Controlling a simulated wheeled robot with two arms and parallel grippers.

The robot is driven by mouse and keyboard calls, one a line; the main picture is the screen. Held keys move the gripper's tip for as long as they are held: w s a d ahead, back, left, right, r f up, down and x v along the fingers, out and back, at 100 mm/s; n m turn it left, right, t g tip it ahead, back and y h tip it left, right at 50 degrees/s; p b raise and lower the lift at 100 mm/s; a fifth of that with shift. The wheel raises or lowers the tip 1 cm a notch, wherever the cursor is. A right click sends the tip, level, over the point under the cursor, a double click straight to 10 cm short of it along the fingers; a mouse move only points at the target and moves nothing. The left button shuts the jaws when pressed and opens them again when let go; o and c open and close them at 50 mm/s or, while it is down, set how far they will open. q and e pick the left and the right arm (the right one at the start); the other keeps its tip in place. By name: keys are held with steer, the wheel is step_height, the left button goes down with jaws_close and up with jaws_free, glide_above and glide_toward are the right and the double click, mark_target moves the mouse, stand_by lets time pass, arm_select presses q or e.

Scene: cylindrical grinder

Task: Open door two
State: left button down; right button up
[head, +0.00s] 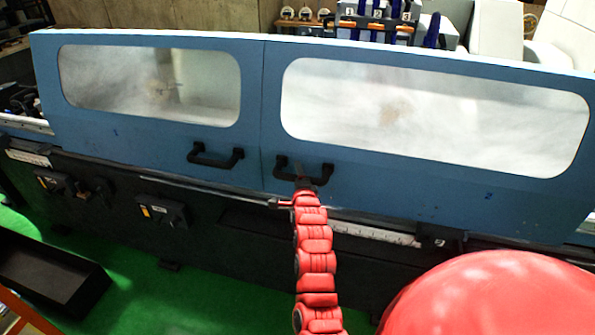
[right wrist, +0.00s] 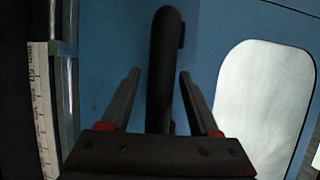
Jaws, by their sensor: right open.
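The grinder has two blue sliding doors side by side, both with windows and both closed against each other at a middle seam. The right door (head: 430,185) has a black bar handle (head: 318,176) near its left edge. The left door (head: 150,135) has a similar black handle (head: 215,160) near its right edge. My right gripper (head: 302,184) is at the right door's handle. In the right wrist view the gripper (right wrist: 159,76) is open, with the black handle (right wrist: 164,50) between its two fingers and a gap on each side. My left gripper is out of view.
A rail with a ruler strip (head: 375,234) runs below the doors; it also shows in the right wrist view (right wrist: 42,110). Dark control knobs (head: 165,212) sit on the machine front. A black open bin (head: 50,272) stands on the green floor at lower left.

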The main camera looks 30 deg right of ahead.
steer(key=shift+w+d, duration=0.25)
steer(key=shift+w, duration=0.15)
steer(key=shift+f, duration=0.1)
jaws_close()
stand_by(1.2)
